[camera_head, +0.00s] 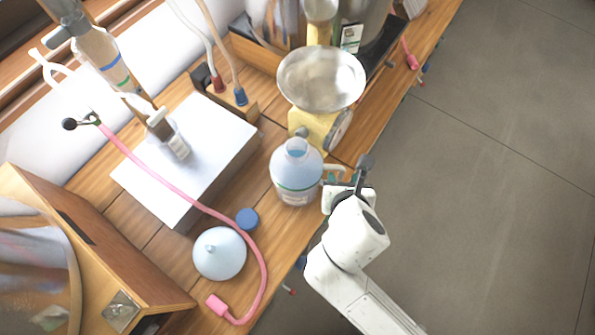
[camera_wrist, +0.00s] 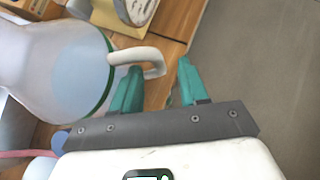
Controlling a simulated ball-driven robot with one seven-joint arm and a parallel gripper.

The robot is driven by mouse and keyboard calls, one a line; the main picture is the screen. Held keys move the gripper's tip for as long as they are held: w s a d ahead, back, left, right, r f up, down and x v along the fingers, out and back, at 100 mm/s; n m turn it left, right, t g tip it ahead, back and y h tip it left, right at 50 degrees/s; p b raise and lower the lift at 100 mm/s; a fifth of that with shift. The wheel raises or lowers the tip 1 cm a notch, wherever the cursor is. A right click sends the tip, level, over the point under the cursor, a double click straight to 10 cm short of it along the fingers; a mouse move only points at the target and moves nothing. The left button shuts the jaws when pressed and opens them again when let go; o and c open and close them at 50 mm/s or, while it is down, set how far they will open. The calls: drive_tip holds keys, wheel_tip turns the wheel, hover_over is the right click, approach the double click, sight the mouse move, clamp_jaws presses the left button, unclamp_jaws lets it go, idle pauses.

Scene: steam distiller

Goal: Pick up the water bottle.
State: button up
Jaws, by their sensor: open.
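The water bottle (camera_head: 297,172) is a clear, bluish jug with a green band, standing upright on the wooden bench near its front edge. It fills the left of the wrist view (camera_wrist: 55,75), where its white loop handle (camera_wrist: 140,58) sticks out to the right. My gripper (camera_head: 335,175) is at the bottle's right side. In the wrist view my gripper (camera_wrist: 158,78) is open, its two teal fingers apart. The left finger overlaps the handle in the picture, and the handle's outer end lies between the fingers. I cannot tell whether they touch.
A yellow scale with a metal bowl (camera_head: 321,78) stands just behind the bottle. A blue cap (camera_head: 247,218), a pale domed funnel-like piece (camera_head: 219,253) and a pink hose (camera_head: 180,190) lie to the left. A white-topped block (camera_head: 187,160) is further left. Open floor (camera_head: 480,200) lies right.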

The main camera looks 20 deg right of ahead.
sight(341, 177)
drive_tip(key=x, duration=0.4)
drive_tip(key=shift+w, duration=0.1)
drive_tip(key=shift+c, duration=0.2)
clamp_jaws()
idle(1.0)
drive_tip(key=shift+r, duration=0.1)
